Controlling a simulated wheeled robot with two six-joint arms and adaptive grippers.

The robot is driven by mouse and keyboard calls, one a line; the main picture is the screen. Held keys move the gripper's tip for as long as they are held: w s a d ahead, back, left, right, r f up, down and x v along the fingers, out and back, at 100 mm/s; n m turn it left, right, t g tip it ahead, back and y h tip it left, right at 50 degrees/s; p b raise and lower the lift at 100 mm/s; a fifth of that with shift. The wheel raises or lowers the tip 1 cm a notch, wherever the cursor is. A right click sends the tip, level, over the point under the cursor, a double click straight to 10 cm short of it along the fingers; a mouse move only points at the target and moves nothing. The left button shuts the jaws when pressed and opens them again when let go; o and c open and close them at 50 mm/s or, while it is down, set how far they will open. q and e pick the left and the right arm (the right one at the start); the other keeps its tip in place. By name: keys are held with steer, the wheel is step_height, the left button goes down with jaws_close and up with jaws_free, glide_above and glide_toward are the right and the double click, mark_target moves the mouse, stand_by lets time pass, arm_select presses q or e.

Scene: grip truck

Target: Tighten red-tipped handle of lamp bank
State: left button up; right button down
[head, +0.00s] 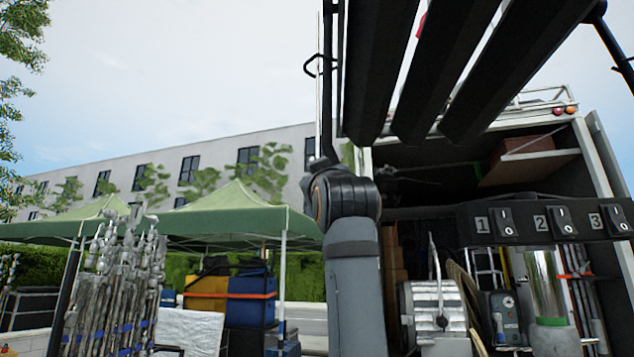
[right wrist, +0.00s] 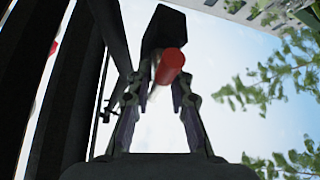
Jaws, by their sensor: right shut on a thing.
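The lamp bank (head: 480,60) shows as dark parallel slats at the top of the head view. Its dark slats also run down the left of the right wrist view (right wrist: 52,110). The red-tipped handle (right wrist: 171,64) is in the right wrist view, its red end pointing toward the camera between the fingertips. My right gripper (right wrist: 160,88) is shut on the handle, with a finger on each side. The handle's far part is hidden behind its red tip and the dark block. My left gripper is in neither view.
A black box with numbered switches (head: 545,221) is at the right, in front of the open truck (head: 475,170). Green canopies (head: 225,207) and a cluster of wrapped stands (head: 115,280) are at the left. Another red spot (right wrist: 53,48) shows between the slats.

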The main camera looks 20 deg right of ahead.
steer(key=shift+m+h, duration=0.7)
steer(key=shift+m, duration=0.2)
steer(key=c, duration=1.2)
jaws_free()
steer(key=v, duration=0.7)
steer(key=shift+s+f, duration=0.15)
steer(key=shift+s, duration=0.05)
steer(key=shift+w+f, duration=0.1)
